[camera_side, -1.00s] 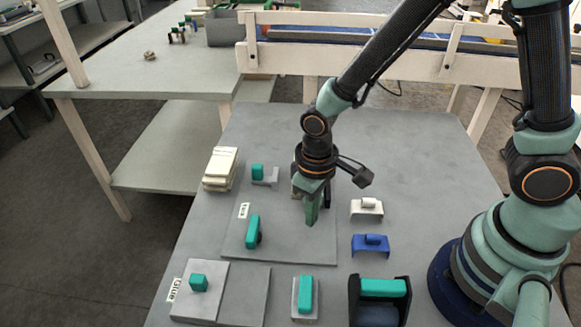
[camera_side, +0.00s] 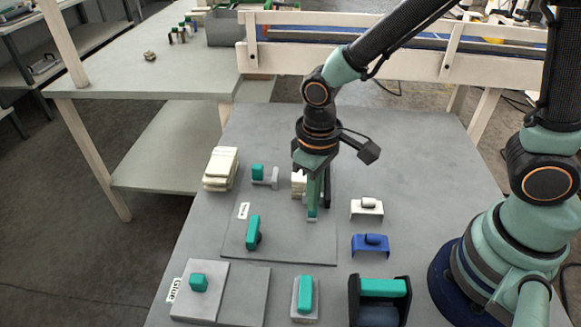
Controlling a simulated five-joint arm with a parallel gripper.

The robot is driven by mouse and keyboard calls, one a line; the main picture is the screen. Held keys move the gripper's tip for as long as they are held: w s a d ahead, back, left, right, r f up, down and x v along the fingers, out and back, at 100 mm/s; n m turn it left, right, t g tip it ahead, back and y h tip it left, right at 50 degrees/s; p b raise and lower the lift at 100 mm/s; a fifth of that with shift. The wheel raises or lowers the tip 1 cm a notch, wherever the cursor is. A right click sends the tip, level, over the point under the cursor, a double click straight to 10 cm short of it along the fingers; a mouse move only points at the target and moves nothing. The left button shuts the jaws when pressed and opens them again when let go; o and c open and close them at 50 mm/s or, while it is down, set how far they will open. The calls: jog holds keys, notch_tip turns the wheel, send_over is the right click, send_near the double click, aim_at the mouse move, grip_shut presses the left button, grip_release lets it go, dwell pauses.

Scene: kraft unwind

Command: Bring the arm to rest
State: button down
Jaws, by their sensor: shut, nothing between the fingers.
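My gripper (camera_side: 313,214) points down above the right part of the large grey plate (camera_side: 282,246). It is shut with nothing in it. A small cream stack (camera_side: 298,184) is partly hidden behind its fingers. A teal-handled piece (camera_side: 253,232) stands on the plate to the left of my gripper. I cannot tell whether my fingertips touch the plate.
A white bracket (camera_side: 367,209) and a blue bracket (camera_side: 371,245) stand to the right. A black holder with a teal bar (camera_side: 383,288), a teal-topped block (camera_side: 305,295) and a teal-knobbed plate (camera_side: 197,290) are in front. Cream blocks (camera_side: 220,168) lie at the left.

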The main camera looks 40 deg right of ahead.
jog(key=d+r+m+t, duration=0.3)
jog(key=d+r+t, duration=0.2)
jog(key=d+r, duration=0.9)
notch_tip(320, 180, up, 2)
jog(key=shift+s+r+t, duration=0.25)
jog(key=shift+s+t, duration=0.05)
jog(key=shift+s, duration=0.1)
